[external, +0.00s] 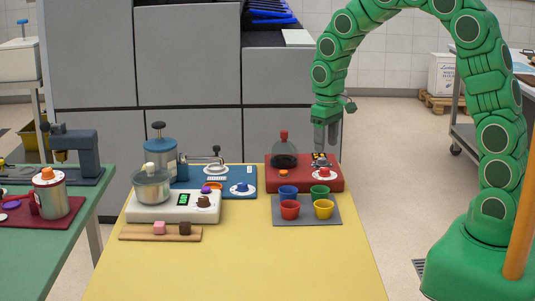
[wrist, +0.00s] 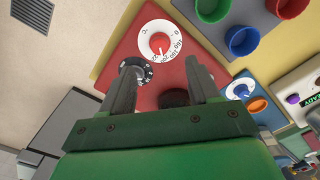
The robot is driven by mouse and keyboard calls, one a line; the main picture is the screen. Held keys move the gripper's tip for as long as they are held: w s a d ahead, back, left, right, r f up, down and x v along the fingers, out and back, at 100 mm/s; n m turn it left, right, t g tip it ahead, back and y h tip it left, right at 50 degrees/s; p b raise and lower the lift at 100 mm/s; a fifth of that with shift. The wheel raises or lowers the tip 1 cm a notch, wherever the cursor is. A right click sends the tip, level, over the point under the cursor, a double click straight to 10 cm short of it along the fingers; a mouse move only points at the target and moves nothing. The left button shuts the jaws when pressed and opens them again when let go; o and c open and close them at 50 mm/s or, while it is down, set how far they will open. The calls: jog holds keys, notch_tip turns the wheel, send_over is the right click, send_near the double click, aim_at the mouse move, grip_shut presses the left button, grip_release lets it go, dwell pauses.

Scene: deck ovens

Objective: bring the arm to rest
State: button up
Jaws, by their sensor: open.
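My green arm reaches down from the right in the external view. My gripper (external: 325,146) points downward above the right part of the red appliance (external: 335,184) on the yellow table (external: 250,265). In the wrist view my gripper (wrist: 160,75) has its two fingers apart, with nothing held between them. The red appliance (wrist: 117,59) lies beyond the fingertips, with a white dial (wrist: 148,42) with a red pointer and a black knob (wrist: 146,72) near the left finger. I cannot tell whether that finger touches the knob.
A grey tray (external: 306,218) with several coloured cups is in front of the red appliance. A white appliance (external: 150,212) with a pot, a blue appliance (external: 245,172) and a wooden board (external: 132,234) stand to the left. The table's front is clear.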

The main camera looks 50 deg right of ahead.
jog(key=s+r, duration=0.4)
jog(key=s, duration=0.8)
jog(key=s+r+g, duration=0.1)
jog(key=s+r, duration=0.3)
jog(key=s, duration=0.8)
jog(key=s+r+m, duration=0.1)
jog(key=s+r, duration=0.3)
jog(key=s, duration=0.9)
jog(key=shift+d+r+g, duration=0.15)
jog(key=shift+d+g, duration=0.25)
jog(key=shift+d, duration=0.05)
jog(key=shift+s, duration=0.1)
